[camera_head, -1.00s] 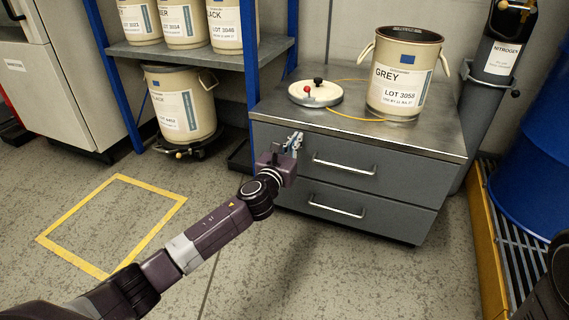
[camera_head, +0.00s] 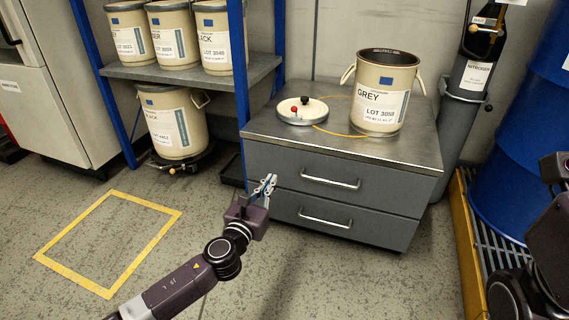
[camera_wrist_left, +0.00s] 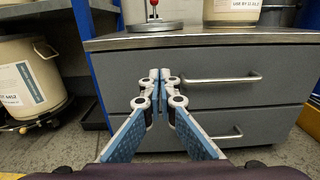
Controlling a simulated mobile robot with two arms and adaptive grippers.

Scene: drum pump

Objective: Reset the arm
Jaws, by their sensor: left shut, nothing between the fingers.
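My left gripper (camera_head: 268,186) is shut and empty, in front of the left part of the grey drawer cabinet (camera_head: 392,152). In the left wrist view the left gripper (camera_wrist_left: 160,76) shows its blue fingers together, with the two drawers behind them. A gap to the cabinet front seems to remain, but its size is hard to tell. Part of my right arm (camera_head: 551,225) shows at the right edge; its gripper is out of the picture.
On the cabinet stand an open GREY drum (camera_head: 380,105) and a round lid (camera_head: 302,110) with red and black knobs. Several drums (camera_head: 172,35) fill the left shelf. A blue barrel (camera_head: 520,140) stands right. A yellow floor square (camera_head: 108,243) is empty.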

